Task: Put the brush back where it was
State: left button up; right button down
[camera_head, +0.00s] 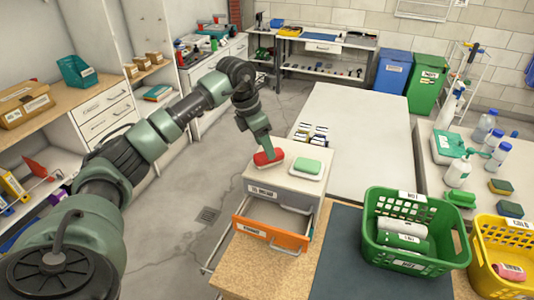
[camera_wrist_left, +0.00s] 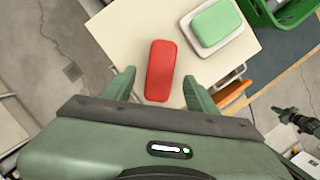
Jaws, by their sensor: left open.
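A red oblong block (camera_head: 268,157), which looks like the brush, lies on the pale top of a small drawer cabinet (camera_head: 285,184). It also shows in the left wrist view (camera_wrist_left: 160,68). My left gripper (camera_head: 264,148) is open above the cabinet top. In the left wrist view its fingers (camera_wrist_left: 158,92) stand on either side of the brush's near end, with gaps on both sides. Contact cannot be told. A green block (camera_head: 308,167) sits in a white dish beside the brush, to its right.
An orange-fronted drawer (camera_head: 268,234) stands open below the cabinet top. A green basket (camera_head: 410,262) with rolled items and a yellow basket (camera_head: 501,286) stand to the right. A long white table (camera_head: 355,125) lies behind. Bottles and sponges stand on the right counter (camera_head: 437,175).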

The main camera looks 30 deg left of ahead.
pick_arm(q)
jog(key=b+v, duration=0.1)
jog(key=v, duration=0.7)
jog(key=shift+r+b, duration=0.3)
